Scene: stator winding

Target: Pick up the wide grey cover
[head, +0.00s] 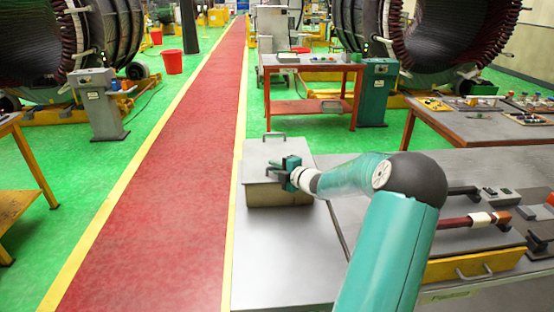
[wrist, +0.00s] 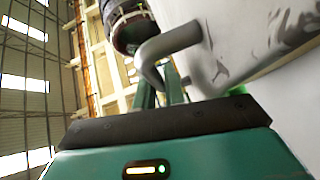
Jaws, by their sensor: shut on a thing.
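The wide grey cover (head: 255,155) is a flat grey lid lying over a box (head: 280,194) on the left part of the workbench. A bar handle stands up at its far edge, and another is by my gripper. My gripper (head: 283,172) is over the cover's near right part, shut on its near handle. In the wrist view, a bent grey handle (wrist: 172,42) crosses in front of my gripper's green fingers (wrist: 160,88). A pale scuffed surface, apparently the cover (wrist: 270,70), fills the right side. I cannot tell whether the cover touches the box rim.
The grey workbench top (head: 275,260) is bare in front of the box. To the right lie a red-handled tool (head: 468,221) and black handles. A red walkway (head: 165,190) runs along the left. A red table (head: 312,110) stands behind.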

